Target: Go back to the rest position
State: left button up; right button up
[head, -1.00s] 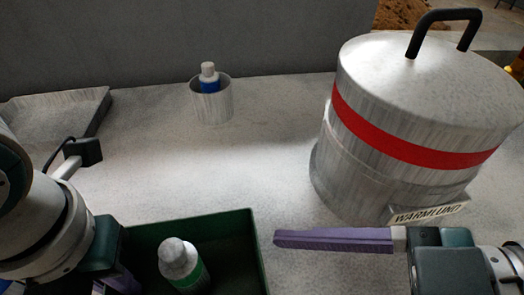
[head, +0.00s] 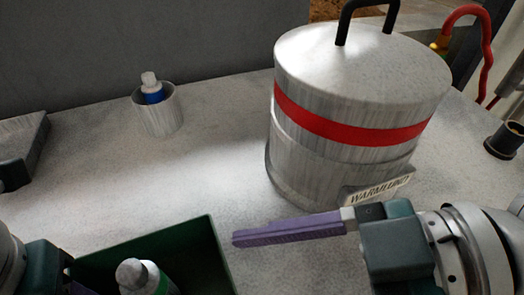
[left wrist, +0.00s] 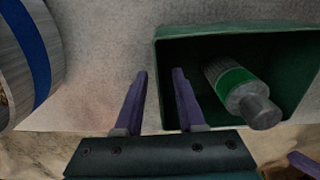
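In the head view only part of my left arm shows at the lower left edge. My right gripper (head: 235,240) points left in front of the large metal canister with a red band (head: 350,125). Its purple fingers appear as one bar, so I cannot tell whether they are apart. It holds nothing visible.
A dark green bin (head: 217,255) holds a green-banded bottle (head: 135,277); it also shows in the left wrist view (left wrist: 237,90). A blue-banded bottle (head: 152,88) stands in a metal cup (head: 163,118). A blue-banded cylinder (left wrist: 35,55) is at the left wrist view's left. The middle counter is clear.

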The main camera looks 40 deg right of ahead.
pick_arm(q)
notch_tip(320, 180, up, 11)
jog(key=shift+f, duration=0.15)
